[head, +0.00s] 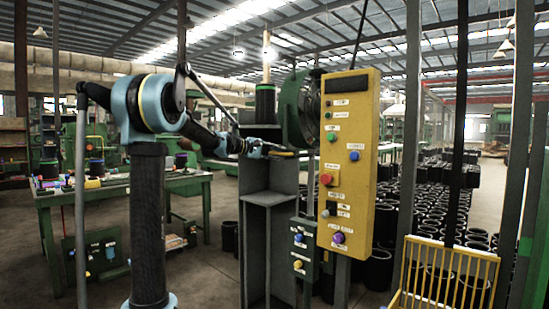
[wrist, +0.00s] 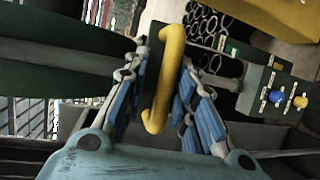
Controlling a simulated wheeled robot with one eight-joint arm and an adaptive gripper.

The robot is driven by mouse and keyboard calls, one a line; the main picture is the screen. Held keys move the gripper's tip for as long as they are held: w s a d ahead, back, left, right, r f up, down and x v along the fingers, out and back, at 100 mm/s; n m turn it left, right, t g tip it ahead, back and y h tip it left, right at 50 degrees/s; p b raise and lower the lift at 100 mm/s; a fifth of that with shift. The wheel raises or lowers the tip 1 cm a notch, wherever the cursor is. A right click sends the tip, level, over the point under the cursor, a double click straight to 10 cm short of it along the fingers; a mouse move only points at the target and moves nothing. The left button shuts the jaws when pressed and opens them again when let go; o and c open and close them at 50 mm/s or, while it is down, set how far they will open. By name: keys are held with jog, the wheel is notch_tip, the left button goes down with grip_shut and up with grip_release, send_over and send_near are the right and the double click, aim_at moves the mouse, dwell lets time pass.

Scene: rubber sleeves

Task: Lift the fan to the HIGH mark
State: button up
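A dark green round housing, which looks like the fan (head: 300,108), sits beside the tall yellow control panel (head: 347,150) in the head view. In the wrist view a yellow bow-shaped handle (wrist: 166,70), with a dark bar behind it, stands between the blue finger pads of my gripper (wrist: 163,85). The fingers are partly spread on both sides of the handle, and a gap shows by the left pad. Contact at the tips is hard to tell. In the head view my gripper (head: 258,149) reaches right, just below the housing. I cannot make out a HIGH mark.
A dark grey shelf stand (head: 265,225) is below my gripper. A small green button box (head: 301,248) stands left of the yellow panel. A green workbench (head: 110,190) is at left. Black rubber sleeves (head: 450,205) cover the floor at right, behind a yellow rail cart (head: 445,275).

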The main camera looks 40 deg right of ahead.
jog(key=shift+o, duration=0.6)
jog(key=shift+a+f, duration=0.1)
jog(key=shift+a, duration=0.1)
jog(key=v, duration=1.1)
jog(key=shift+w+a, duration=0.2)
jog(key=shift+a, duration=0.1)
jog(key=shift+a, duration=0.1)
jog(key=s+a+f+n+t+y, duration=0.1)
jog(key=s+a+f+y, duration=0.4)
jog(key=a+f, duration=0.8)
jog(key=s+a+f+n+t+y, duration=0.1)
jog(key=s+a+f+t+y, duration=0.3)
jog(key=a+f, duration=1)
jog(key=s+a+f+n+t+y, duration=0.1)
jog(key=s+a+f+y, duration=0.5)
jog(key=a+f, duration=0.8)
jog(key=s+a+t, duration=0.1)
jog(key=s+a, duration=0.1)
jog(key=a, duration=1.2)
jog(key=shift+a+f, duration=0.2)
jog(key=shift+a, duration=0.2)
